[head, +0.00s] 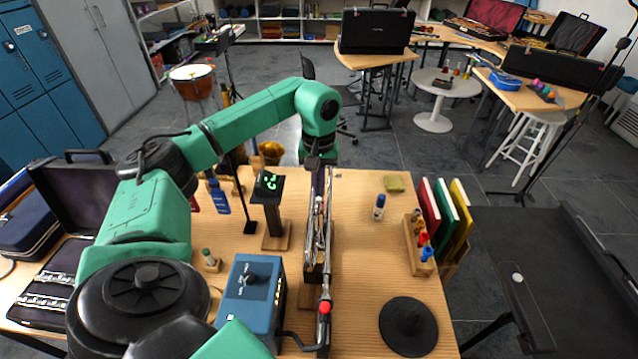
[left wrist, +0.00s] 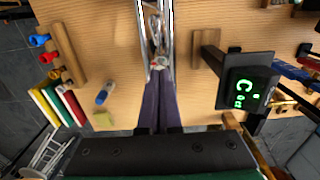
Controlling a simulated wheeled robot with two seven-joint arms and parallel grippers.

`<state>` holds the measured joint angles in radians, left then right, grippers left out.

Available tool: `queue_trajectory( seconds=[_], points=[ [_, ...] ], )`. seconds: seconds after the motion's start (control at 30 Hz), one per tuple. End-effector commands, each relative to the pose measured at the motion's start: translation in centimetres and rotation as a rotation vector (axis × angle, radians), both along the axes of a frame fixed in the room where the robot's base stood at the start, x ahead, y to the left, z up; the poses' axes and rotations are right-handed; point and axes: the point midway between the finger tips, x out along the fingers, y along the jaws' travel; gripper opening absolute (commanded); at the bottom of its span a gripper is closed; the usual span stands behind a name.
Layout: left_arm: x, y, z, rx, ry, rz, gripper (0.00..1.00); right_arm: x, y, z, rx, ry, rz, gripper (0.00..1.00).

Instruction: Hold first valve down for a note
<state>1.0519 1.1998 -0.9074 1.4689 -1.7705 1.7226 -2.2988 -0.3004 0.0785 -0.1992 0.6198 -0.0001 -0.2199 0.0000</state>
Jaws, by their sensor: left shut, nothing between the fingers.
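A silver trumpet (head: 328,250) rests lengthwise on a stand in the middle of the wooden table. In the left wrist view its tubing and valve section (left wrist: 157,45) lie at the top centre. My left gripper (head: 318,205) comes down over the valve area with its fingers together. In the left wrist view the closed dark fingertips (left wrist: 159,66) meet the valve tops in the picture and partly cover them. I cannot tell which valve lies under the tips, or whether it is pressed. My right gripper is not in view.
A tuner-like display (head: 268,183) with green characters stands left of the trumpet. A blue box (head: 246,285) with a knob is nearer. A black mute-like disc (head: 408,326), a small bottle (head: 379,207) and a wooden rack (head: 417,250) lie right, with bare table between.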

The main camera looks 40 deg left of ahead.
Motion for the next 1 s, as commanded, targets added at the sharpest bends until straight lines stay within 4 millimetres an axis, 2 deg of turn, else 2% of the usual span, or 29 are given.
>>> queue_trajectory(
  seconds=[0.83, 1.0],
  points=[
    [0.0, 0.0, -2.7, 0.000, 0.001, 0.000, 0.00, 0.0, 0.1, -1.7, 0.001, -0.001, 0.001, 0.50],
    [0.0, 0.0, -2.6, 0.000, 0.001, 0.000, 0.00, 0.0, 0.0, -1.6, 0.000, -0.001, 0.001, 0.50]
  ],
)
